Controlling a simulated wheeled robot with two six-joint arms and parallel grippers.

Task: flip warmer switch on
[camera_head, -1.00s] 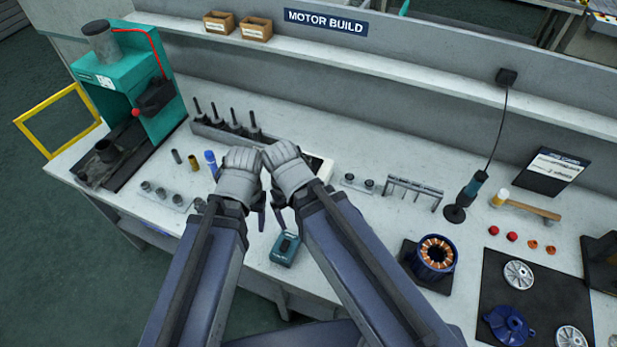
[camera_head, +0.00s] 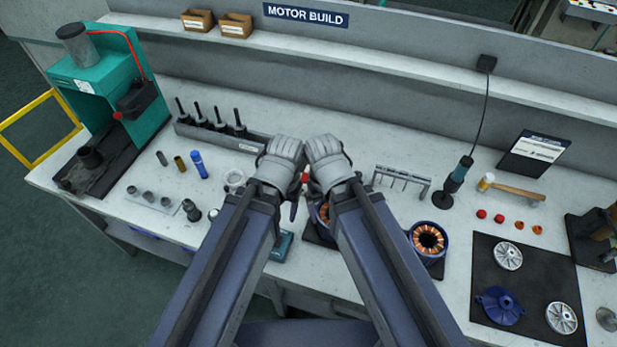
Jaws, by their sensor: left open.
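My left gripper (camera_head: 294,200) is over the middle of the bench, below a pale grey wrist housing; it is open, with only part of its dark fingers showing. My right gripper (camera_head: 318,190) is close beside it on the right, and its fingers are mostly hidden by its own wrist and arm. A small red part (camera_head: 305,177) shows in the gap between the two wrists. I cannot tell whether it is the warmer's switch or whether a finger touches it. The warmer itself is not clearly visible; my wrists and arms cover that area.
Two copper-wound stators, one partly behind my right arm (camera_head: 322,212) and one to its right (camera_head: 429,239), sit on the bench. A teal device (camera_head: 283,246) is partly behind my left arm. A teal press (camera_head: 110,90) stands left. A grey rack (camera_head: 402,180) stands right of my wrists.

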